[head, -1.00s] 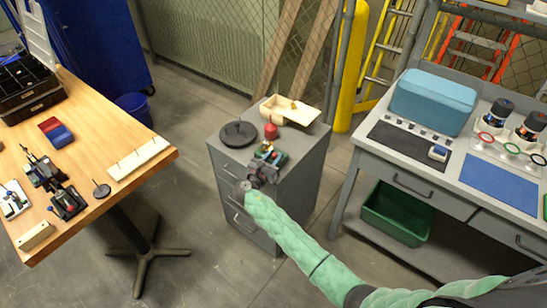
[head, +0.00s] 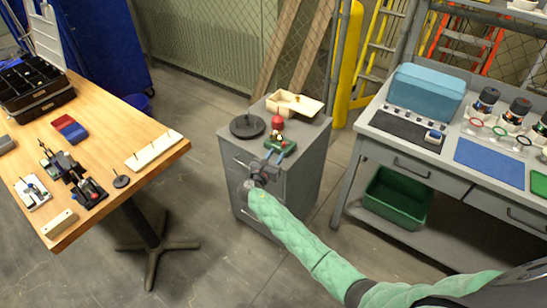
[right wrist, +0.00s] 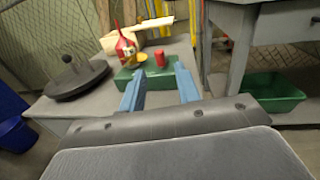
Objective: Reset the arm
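My right gripper (head: 274,158) reaches in over the front of the grey cabinet (head: 235,165). In the right wrist view its two blue fingers (right wrist: 159,88) stand apart with nothing seen clamped between them. Just beyond the fingertips is a low green block (head: 284,144), also in the right wrist view (right wrist: 160,72). A red piece (head: 277,123) stands at it, seen as a pointed red shape (right wrist: 124,45) in the wrist view, with a small red cylinder (right wrist: 160,58). I cannot tell whether the fingers touch the block. My left gripper is not in view.
A dark round plate with a knob (head: 247,126) and an open cream box (head: 288,105) share the cabinet top. A wooden table (head: 105,145) with parts stands left. A grey workbench (head: 400,160) with a blue case (head: 428,92) stands right, a green bin (head: 398,197) below.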

